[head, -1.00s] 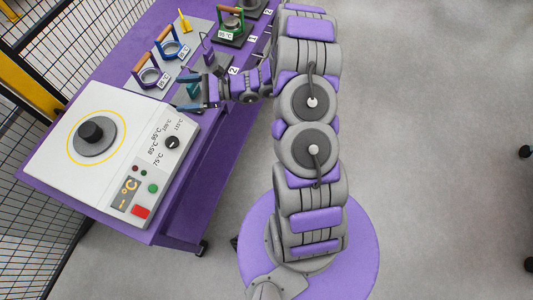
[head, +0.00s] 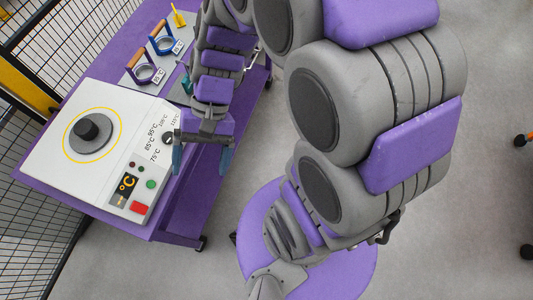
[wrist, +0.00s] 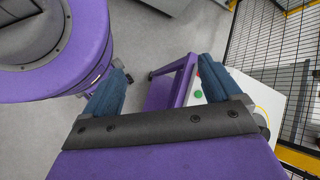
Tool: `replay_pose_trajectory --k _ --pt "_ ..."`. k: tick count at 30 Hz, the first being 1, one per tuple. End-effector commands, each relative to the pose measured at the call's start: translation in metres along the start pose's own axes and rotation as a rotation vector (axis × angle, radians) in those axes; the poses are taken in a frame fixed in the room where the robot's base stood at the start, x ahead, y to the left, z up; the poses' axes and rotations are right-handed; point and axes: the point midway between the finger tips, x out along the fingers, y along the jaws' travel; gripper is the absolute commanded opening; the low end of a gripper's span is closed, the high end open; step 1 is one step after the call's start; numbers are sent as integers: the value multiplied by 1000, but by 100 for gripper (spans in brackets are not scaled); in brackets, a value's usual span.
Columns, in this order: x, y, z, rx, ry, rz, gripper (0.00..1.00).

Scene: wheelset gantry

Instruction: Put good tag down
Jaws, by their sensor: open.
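My gripper (head: 201,162) hangs at the near right edge of the purple table, beside the white heater unit. Its two blue fingers are wide apart with nothing between them; the wrist view also shows the open gripper (wrist: 163,72). I cannot make out a good tag for certain in either view. A small teal piece (head: 186,83) stands on a grey plate behind my arm, partly hidden, and I cannot tell whether it is the tag.
The white heater (head: 60,155) has a dark round part on top and a control panel. A mesh fence (head: 35,240) runs along the left. Open floor lies right.

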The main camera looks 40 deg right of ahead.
Motion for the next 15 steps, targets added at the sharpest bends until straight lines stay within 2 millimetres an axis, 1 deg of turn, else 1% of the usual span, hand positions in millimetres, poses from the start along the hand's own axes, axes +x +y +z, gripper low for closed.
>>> replay_pose_trajectory --k 1,6,12,15 --pt "-2 10 11 -37 35 59 91" --pt "-12 50 34 -140 149 255 91" --pt "-31 90 52 -228 276 447 91" --pt "-39 103 56 -255 319 507 91"
